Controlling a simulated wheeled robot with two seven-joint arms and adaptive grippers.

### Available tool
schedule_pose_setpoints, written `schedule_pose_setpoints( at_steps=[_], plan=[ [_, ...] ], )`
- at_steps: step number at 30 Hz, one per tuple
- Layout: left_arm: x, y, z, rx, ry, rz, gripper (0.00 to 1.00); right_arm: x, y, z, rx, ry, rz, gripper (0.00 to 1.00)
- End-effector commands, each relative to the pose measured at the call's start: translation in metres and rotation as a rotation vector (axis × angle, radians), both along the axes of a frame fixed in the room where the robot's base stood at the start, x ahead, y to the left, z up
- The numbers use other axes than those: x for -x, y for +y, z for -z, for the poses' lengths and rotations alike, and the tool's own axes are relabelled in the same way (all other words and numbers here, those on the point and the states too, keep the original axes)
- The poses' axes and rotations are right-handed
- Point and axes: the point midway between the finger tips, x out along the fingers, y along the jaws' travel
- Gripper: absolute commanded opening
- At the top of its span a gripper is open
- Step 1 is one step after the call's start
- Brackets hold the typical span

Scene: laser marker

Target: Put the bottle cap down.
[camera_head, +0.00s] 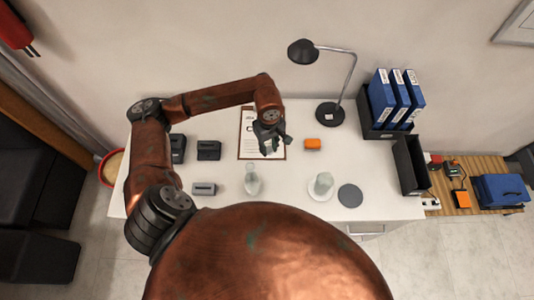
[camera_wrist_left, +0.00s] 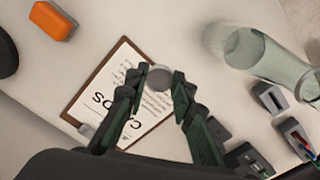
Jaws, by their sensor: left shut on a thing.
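My left gripper (camera_head: 270,145) is above the clipboard (camera_head: 246,153) on the white table. In the left wrist view its two fingertips (camera_wrist_left: 158,80) are shut on a small round grey bottle cap (camera_wrist_left: 159,77), with the clipboard (camera_wrist_left: 98,72) and its printed paper behind it. In the head view the cap is too small to make out for sure. A clear, pale green bottle (camera_head: 252,182) stands toward the front of the table. A bottle with an open mouth also shows at the upper right of the left wrist view (camera_wrist_left: 262,55). My right gripper is not in view.
An orange block (camera_head: 312,144) lies right of the clipboard. A second clear vessel (camera_head: 322,184) stands on a white base, beside a grey disc (camera_head: 350,195). Dark grey devices (camera_head: 208,150) sit left. A black lamp (camera_head: 330,113) and blue binders (camera_head: 381,98) stand at the back right.

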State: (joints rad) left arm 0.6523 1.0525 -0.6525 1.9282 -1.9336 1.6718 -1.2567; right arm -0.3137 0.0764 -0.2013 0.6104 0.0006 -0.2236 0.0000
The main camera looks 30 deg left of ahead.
Motion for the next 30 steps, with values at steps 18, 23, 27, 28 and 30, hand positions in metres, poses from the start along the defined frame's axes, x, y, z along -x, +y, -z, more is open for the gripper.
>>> schedule_pose_setpoints(
  at_steps=[18, 23, 27, 28, 30],
  plan=[
    [0.000, 0.010, 0.085, -0.004, 0.002, -0.163, 0.15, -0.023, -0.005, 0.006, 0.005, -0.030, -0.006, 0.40],
    [0.001, 0.010, 0.104, -0.004, 0.006, -0.164, 0.15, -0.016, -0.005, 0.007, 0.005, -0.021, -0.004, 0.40],
    [0.000, 0.010, 0.120, -0.004, 0.003, -0.162, 0.15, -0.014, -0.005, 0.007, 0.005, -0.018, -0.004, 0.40],
    [0.000, 0.010, 0.120, -0.004, 0.002, -0.162, 0.15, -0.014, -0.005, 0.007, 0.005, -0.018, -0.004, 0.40],
    [0.000, 0.011, 0.120, -0.005, 0.000, -0.161, 0.15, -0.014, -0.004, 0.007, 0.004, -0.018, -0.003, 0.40]
  ],
)
